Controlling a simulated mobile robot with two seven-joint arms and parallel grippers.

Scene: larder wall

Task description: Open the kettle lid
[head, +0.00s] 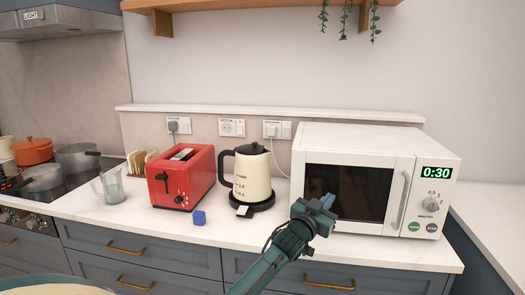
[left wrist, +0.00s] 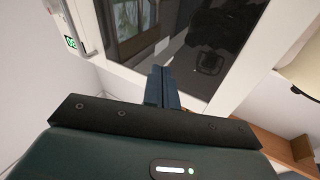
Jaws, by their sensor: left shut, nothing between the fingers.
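The cream kettle (head: 252,178) stands upright on its dark base on the counter, between the toaster and the microwave. Its black lid (head: 252,148) is down on top, and its dark handle is on the left side. A cream edge at the right of the left wrist view may be the kettle, but I cannot be sure. My left gripper (head: 327,201) is in front of the microwave, right of the kettle and apart from it. Its fingers (left wrist: 163,88) are shut together with nothing between them. My right gripper is in neither view.
The white microwave (head: 403,176) is close behind my left gripper; its door also shows in the left wrist view (left wrist: 190,45). A red toaster (head: 183,177) and a blue cube (head: 199,217) are left of the kettle. A glass jug (head: 111,187) stands farther left. A shelf (head: 200,3) is above.

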